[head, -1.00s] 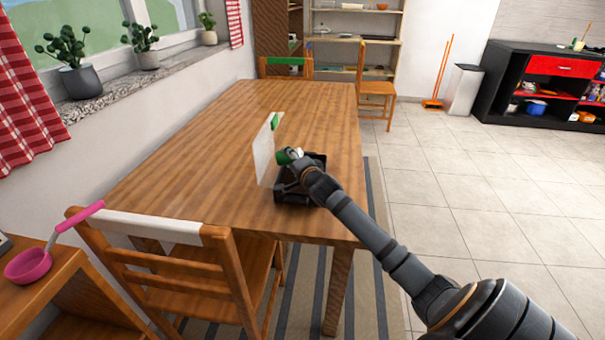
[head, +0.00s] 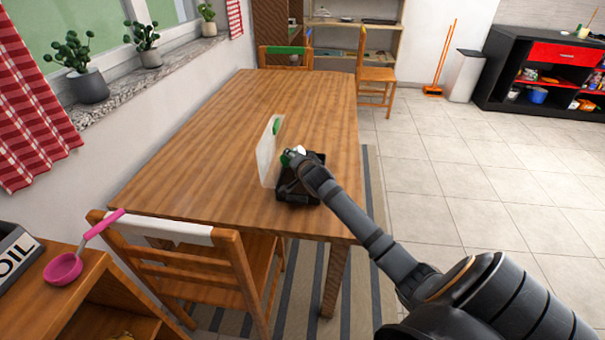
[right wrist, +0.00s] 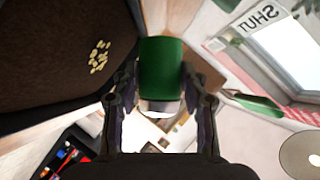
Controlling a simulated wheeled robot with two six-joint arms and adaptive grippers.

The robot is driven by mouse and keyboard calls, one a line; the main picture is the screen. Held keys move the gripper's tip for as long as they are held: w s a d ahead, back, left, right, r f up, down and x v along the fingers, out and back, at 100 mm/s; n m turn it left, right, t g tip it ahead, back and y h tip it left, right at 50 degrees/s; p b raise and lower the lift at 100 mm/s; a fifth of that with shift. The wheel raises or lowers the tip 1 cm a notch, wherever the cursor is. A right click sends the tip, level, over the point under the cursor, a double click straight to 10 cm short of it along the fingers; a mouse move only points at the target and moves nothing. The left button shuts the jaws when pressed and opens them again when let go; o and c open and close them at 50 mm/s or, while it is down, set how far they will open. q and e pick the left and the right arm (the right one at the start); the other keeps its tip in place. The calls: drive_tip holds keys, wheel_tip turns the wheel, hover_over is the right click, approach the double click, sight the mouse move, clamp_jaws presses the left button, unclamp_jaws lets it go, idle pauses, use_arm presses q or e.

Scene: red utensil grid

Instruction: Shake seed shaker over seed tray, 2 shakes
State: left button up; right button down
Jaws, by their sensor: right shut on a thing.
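The green seed shaker (right wrist: 160,75) with a pale band is shut between the fingers of my right gripper (right wrist: 160,88). In the head view only small green and white parts of the shaker (head: 286,160) show at the tip of my right arm, held tilted. The black seed tray (head: 312,197) is on the table just under my right gripper (head: 295,162), which hides part of it. In the right wrist view a dark surface, seemingly the tray (right wrist: 60,30), fills the left, with several pale seeds (right wrist: 99,56) on it. My left gripper is out of view.
A thin pale upright panel (head: 266,165) with a green part stands close left of the tray. The wooden table (head: 220,130) is otherwise clear. A chair (head: 180,255) stands at its near edge. A pink ladle (head: 65,268) lies on the shelf unit at lower left.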

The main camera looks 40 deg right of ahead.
drive_tip(key=n+g+p, duration=0.1)
drive_tip(key=p, duration=0.2)
drive_tip(key=r+n+h+p, duration=0.1)
drive_tip(key=p, duration=0.2)
drive_tip(key=shift+s+d+r+g, duration=0.1)
drive_tip(key=shift+s+d+g, duration=0.15)
drive_tip(key=shift+g, duration=0.15)
drive_tip(key=shift+f, duration=0.2)
drive_tip(key=shift+d+f, duration=0.1)
drive_tip(key=shift+f, duration=0.1)
drive_tip(key=p, duration=0.1)
drive_tip(key=n+g+h+p, duration=0.1)
drive_tip(key=p, duration=0.1)
drive_tip(key=shift+s+d+r+n, duration=0.2)
drive_tip(key=shift+r+n, duration=0.1)
drive_tip(key=shift+r, duration=0.1)
drive_tip(key=shift+s+d+f+n+g+h+p, duration=0.1)
drive_tip(key=shift+s+f+n+g+h+p, duration=0.15)
drive_tip(key=shift+g+h+p, duration=0.35)
drive_tip(key=shift+f, duration=0.25)
drive_tip(key=shift+s+d+n+g, duration=0.1)
drive_tip(key=shift+d+n+g, duration=0.1)
drive_tip(key=shift+n+g, duration=0.3)
drive_tip(key=shift+s+d+f+n+h, duration=0.15)
drive_tip(key=shift+f+n+h, duration=0.1)
drive_tip(key=shift+n+h, duration=0.15)
